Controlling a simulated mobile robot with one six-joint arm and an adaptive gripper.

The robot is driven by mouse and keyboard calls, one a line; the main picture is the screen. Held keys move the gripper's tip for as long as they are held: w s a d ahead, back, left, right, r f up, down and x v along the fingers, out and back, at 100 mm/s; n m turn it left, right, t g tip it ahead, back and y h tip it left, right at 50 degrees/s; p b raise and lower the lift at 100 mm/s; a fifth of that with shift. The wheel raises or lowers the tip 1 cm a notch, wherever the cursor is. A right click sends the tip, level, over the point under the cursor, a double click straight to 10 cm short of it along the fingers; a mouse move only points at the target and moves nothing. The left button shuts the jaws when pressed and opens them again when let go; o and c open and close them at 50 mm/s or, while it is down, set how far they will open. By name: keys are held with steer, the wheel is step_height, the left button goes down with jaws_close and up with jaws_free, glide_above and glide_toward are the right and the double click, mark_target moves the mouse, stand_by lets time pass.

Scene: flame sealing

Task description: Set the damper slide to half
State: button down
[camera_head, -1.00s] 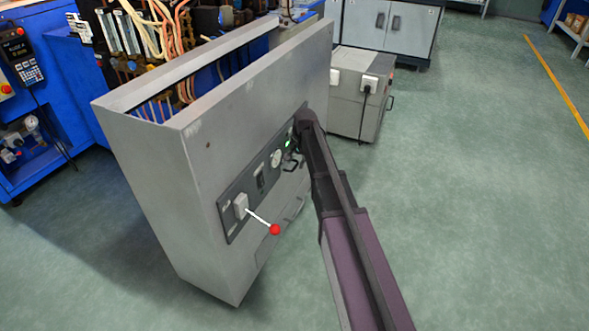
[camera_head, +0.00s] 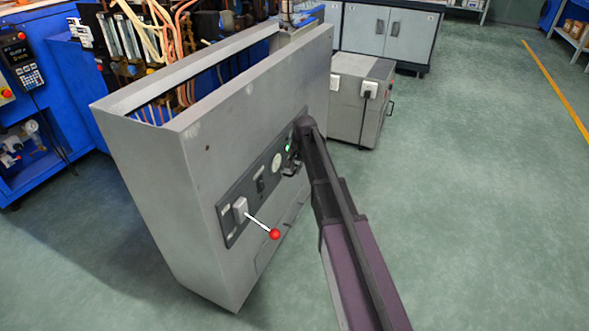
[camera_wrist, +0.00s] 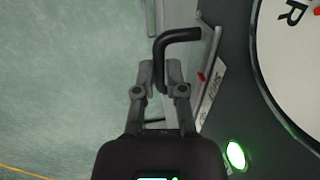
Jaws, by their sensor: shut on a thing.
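The damper slide's black bent handle (camera_wrist: 180,36) shows in the wrist view, standing out beside the dark control panel (camera_wrist: 237,70). My gripper (camera_wrist: 162,75) is shut on the lower part of this handle. A small red pointer (camera_wrist: 201,76) and a white label strip (camera_wrist: 213,92) lie just right of the fingers; the lettering is too small to read. In the head view my gripper (camera_head: 290,168) is at the far right end of the panel on the grey cabinet (camera_head: 260,110), and my arm partly hides the slide there.
A white lever with a red ball (camera_head: 275,234) sticks out from the panel's near end. A round gauge (camera_head: 276,162) and a lit green light (camera_wrist: 236,155) are near my gripper. Open green floor (camera_head: 480,200) lies to the right.

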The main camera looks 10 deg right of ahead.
steer(key=w+d, duration=0.1)
steer(key=w, duration=0.1)
steer(key=w+d, duration=0.1)
steer(key=w, duration=0.1)
steer(key=shift+w+d, duration=0.1)
steer(key=shift+d, duration=0.25)
steer(key=c, duration=0.7)
jaws_free()
step_height(320, 180, up, 9)
steer(key=p, duration=0.9)
steer(key=shift+r, duration=0.2)
